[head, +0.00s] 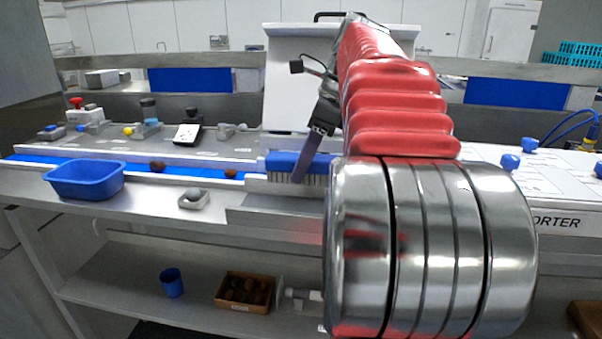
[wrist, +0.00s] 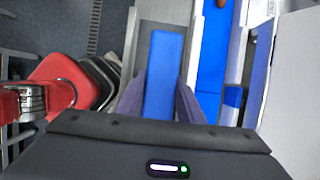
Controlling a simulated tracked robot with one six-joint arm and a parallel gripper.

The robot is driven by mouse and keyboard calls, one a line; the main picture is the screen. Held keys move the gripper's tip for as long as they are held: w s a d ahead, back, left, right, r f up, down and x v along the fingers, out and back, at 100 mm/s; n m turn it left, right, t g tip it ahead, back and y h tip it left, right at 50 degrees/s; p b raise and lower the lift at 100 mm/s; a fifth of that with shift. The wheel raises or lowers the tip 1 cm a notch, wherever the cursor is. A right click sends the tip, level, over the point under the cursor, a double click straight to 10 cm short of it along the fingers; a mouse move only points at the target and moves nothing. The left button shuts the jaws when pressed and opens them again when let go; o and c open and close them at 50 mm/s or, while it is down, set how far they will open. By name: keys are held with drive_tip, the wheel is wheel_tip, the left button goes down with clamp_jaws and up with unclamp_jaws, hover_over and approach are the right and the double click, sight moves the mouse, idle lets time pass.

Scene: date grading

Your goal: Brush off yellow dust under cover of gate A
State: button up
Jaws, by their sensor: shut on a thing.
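In the wrist view the brush (wrist: 163,62) lies lengthwise between the two fingers, beside the blue belt (wrist: 212,60). The white panel (head: 290,85) may be the gate's cover; no gate letter is readable. I cannot make out yellow dust. My arm hides the area right of the brush.
Brown dates (head: 158,166) lie on the belt. A blue bin (head: 86,180) stands at the front left edge. Switches and a red button (head: 76,102) line the back ledge. A white panel with blue knobs (head: 509,162) is at right. A shelf below holds a blue cup (head: 172,283) and a box (head: 245,291).

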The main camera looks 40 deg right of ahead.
drive_tip(key=shift+r, duration=2.25)
drive_tip(key=shift+s, duration=0.1)
